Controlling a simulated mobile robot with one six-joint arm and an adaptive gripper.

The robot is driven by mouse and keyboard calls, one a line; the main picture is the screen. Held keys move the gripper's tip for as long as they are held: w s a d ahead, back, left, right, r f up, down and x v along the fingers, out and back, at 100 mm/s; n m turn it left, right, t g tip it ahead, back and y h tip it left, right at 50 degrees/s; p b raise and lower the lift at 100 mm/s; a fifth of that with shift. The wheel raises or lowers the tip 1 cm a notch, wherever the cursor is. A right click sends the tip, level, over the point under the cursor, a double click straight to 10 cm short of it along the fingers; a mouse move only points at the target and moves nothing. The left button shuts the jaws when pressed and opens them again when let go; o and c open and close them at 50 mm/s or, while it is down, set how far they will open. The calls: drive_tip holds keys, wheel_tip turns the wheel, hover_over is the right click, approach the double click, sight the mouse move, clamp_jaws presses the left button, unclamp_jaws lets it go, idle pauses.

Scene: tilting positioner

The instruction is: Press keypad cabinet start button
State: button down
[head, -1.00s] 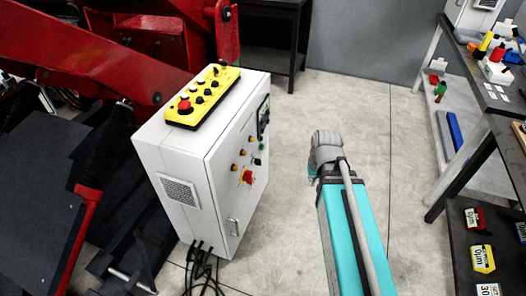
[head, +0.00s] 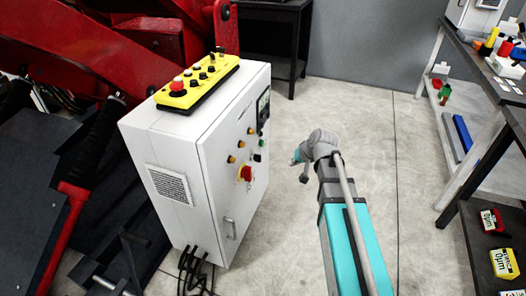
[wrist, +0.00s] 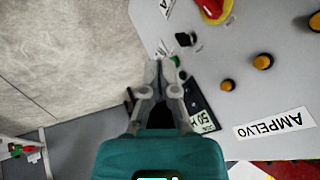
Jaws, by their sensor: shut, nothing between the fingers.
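The white keypad cabinet (head: 165,145) stands left of my arm in the head view, its control panel facing right. The panel carries a red knob on yellow (head: 246,173), a small green button (head: 257,157), several orange buttons (head: 241,144) and a dark display (head: 263,108). In the wrist view my gripper (wrist: 163,63) is shut and empty, its tips beside the green button (wrist: 176,61). The fingers partly cover that area, and I cannot tell whether they touch it. A black knob (wrist: 186,39) is just beyond. The label beside the orange buttons (wrist: 263,61) appears upside down.
A yellow control box (head: 200,83) with a red button lies on the cabinet top. Dark cables (head: 192,268) hang below it. Red machinery (head: 70,45) stands behind and left. A shelf table (head: 490,75) with items is at right. Clear floor (head: 375,130) lies between.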

sight(262, 143)
drive_tip(key=w+f+m+t+b, duration=0.2)
drive_tip(key=w+f+b, duration=0.3)
drive_tip(key=w+b, duration=0.3)
drive_tip(key=w+f+m+t+y+b, duration=0.1)
drive_tip(key=w+f+t+b, duration=0.3)
drive_tip(key=w+b, duration=0.4)
drive_tip(key=w+f+m+t+y+b, duration=0.1)
drive_tip(key=w+f+m+t+b, duration=0.2)
drive_tip(key=w+f+b, duration=0.3)
drive_tip(key=shift+w+d+f+b, duration=0.15)
drive_tip(key=shift+w+f+b, duration=0.15)
drive_tip(key=shift+w+b, duration=1.35)
drive_tip(key=shift+s+b, duration=0.3)
drive_tip(key=w+a, duration=0.3)
drive_tip(key=a, duration=0.5)
drive_tip(key=shift+w+a, duration=0.25)
drive_tip(key=shift+a, duration=0.75)
idle(1.2)
drive_tip(key=shift+d, duration=0.15)
drive_tip(key=shift+s+d, duration=0.3)
drive_tip(key=shift+d, duration=0.45)
